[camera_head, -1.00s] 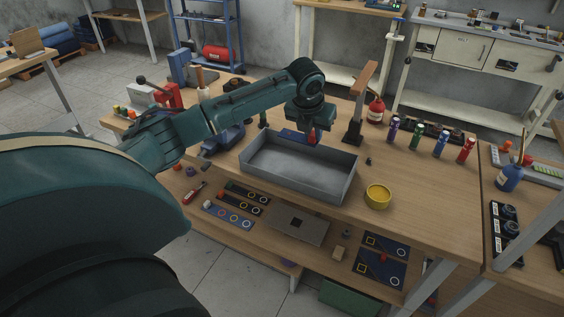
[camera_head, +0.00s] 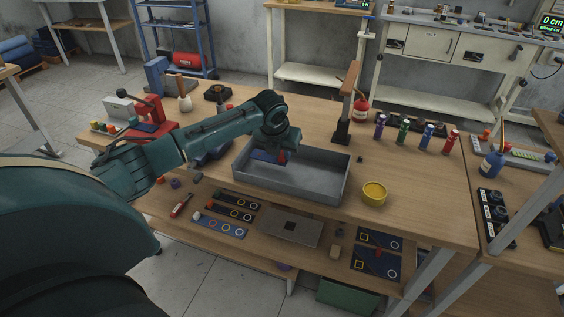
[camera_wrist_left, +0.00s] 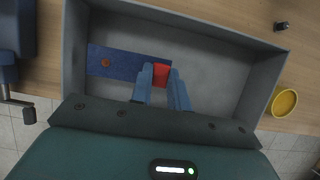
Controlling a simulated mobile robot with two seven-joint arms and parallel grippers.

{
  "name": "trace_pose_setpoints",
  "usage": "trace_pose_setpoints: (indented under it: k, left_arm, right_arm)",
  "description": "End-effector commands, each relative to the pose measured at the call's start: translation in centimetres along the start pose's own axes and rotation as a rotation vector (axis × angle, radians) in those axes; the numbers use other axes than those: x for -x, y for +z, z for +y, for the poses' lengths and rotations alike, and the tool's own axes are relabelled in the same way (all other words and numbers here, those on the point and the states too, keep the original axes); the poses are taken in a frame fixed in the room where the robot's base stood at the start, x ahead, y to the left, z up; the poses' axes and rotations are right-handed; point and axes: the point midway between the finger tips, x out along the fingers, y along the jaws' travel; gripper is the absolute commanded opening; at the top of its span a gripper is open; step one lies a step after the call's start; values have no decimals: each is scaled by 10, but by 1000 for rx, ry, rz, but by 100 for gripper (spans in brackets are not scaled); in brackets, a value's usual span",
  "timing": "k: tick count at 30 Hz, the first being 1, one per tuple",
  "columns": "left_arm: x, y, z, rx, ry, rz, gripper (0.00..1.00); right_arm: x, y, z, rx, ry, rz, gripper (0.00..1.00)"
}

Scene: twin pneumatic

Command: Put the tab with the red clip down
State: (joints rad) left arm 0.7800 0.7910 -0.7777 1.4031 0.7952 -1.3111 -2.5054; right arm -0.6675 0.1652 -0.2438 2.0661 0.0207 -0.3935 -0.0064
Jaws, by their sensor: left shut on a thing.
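The tab (camera_wrist_left: 118,64) is a flat dark blue strip with a small reddish round mark near its left end in the left wrist view. Its red clip (camera_wrist_left: 160,74) is at the right end, between the two blue fingers of my left gripper (camera_wrist_left: 161,84), shut on it. In the head view the tab (camera_head: 264,156) and clip (camera_head: 282,157) show below the wrist, within the walls of the grey tray (camera_head: 290,190), in its left back part. I cannot tell whether the tab touches the tray floor. My right gripper is not in view.
The rest of the tray floor is bare. A yellow round container (camera_head: 374,194) stands right of the tray, and a black stand with a wooden top (camera_head: 342,132) behind it. Several coloured bottles stand farther right. A shelf below holds dark panels (camera_head: 378,255).

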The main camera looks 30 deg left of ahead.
Motion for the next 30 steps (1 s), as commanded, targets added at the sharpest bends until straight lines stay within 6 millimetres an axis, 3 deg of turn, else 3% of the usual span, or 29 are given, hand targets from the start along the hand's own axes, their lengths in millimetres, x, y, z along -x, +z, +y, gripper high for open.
trace_pose_setpoints:
  k: [8,19,20,27,30]
  left_arm:
    - [-32,-14,0,-1,0,2,0]
    - [-36,-16,0,-1,1,1,0]
    - [-37,-16,0,-1,1,0,18]
    - [-36,-15,0,-1,0,0,38]
    - [-36,-15,0,-1,0,0,39]
  right_arm:
    - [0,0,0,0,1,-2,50]
    - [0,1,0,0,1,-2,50]
    - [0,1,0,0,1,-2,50]
    - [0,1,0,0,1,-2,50]
    - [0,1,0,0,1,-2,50]
